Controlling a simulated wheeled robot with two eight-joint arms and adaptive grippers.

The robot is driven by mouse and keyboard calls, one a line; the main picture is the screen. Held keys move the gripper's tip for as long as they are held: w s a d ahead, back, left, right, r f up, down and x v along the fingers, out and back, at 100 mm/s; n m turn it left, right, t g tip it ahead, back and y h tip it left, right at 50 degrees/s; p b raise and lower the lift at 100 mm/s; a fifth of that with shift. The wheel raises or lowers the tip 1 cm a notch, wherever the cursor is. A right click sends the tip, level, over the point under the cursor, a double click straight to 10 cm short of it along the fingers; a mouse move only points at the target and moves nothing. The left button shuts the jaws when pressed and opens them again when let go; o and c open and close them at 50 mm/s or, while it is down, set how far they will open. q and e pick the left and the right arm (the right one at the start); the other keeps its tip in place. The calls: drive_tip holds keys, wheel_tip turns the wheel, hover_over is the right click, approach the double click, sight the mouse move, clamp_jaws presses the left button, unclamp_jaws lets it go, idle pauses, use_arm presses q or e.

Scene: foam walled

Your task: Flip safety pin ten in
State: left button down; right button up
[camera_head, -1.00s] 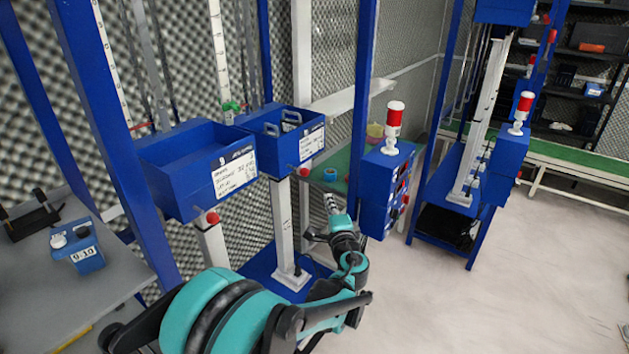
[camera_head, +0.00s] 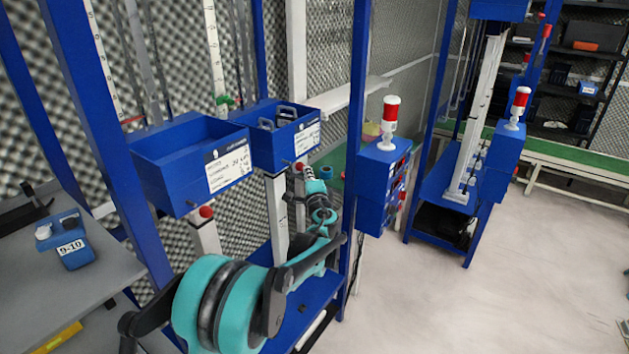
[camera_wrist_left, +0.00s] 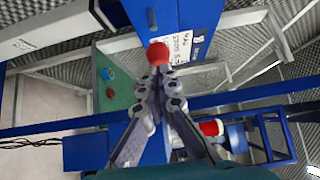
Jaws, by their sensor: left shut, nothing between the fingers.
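The blue bin on the right (camera_head: 262,150), with a white label, sits on a white post. In the head view my left gripper (camera_head: 299,176) is just below that bin's front right corner, seen small and partly hidden by my own arm. In the left wrist view a red ball knob (camera_wrist_left: 158,54) sits directly ahead of the left gripper's fingertips (camera_wrist_left: 160,76), very close to them; I cannot tell whether they touch. The fingers are together with nothing between them. Another red knob (camera_head: 206,211) is under the left blue bin (camera_head: 170,182). My right gripper is not in view.
A blue box marked 9-10 (camera_head: 73,240) stands on the grey table (camera_head: 110,275) at left. A blue control box with a red-and-white lamp (camera_head: 390,112) is mounted right of my left gripper, beside a blue upright (camera_head: 357,90).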

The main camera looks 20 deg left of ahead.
use_arm(q)
drive_tip(key=shift+a, duration=0.1)
drive_tip(key=a, duration=0.1)
drive_tip(key=w+a, duration=0.1)
drive_tip(key=a, duration=0.1)
drive_tip(key=shift+w+a, duration=0.1)
drive_tip(key=shift+a, duration=0.1)
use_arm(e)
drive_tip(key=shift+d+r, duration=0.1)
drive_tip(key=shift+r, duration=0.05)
use_arm(q)
drive_tip(key=shift+d+f, duration=0.1)
drive_tip(key=shift+d, duration=0.45)
drive_tip(key=p, duration=0.2)
approach(298, 169)
drive_tip(key=d, duration=0.1)
drive_tip(key=s+d, duration=0.1)
drive_tip(key=d, duration=0.2)
drive_tip(key=shift+s+d, duration=0.1)
drive_tip(key=shift+s, duration=0.25)
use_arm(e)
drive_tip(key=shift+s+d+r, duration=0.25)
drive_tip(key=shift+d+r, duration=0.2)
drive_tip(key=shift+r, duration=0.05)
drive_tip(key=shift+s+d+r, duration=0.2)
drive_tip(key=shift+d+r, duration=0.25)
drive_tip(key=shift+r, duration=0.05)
